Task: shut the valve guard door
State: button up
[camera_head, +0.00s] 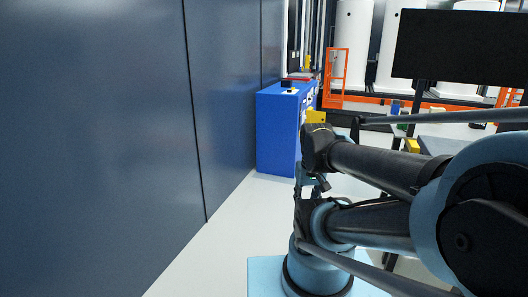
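An upright orange guard frame (334,78) stands in the background, in front of the white tanks. It may be the valve guard door, but it is too small and far to tell whether it is a door or how it stands. No valve can be made out. My arm fills the right and lower middle of the picture, with dark links and light blue joints. I cannot make out my gripper's fingers among these parts. The arm is far in front of the orange frame and not touching it.
A tall grey-blue wall (95,150) runs close along the left. A blue cabinet (276,133) stands against its far end. A dark panel (462,48) stands upper right. White tanks (353,45) stand at the back. Pale floor (225,235) is clear between wall and arm.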

aim_at(317, 117)
jog(key=i, duration=3.15)
jog(key=z, duration=0.8)
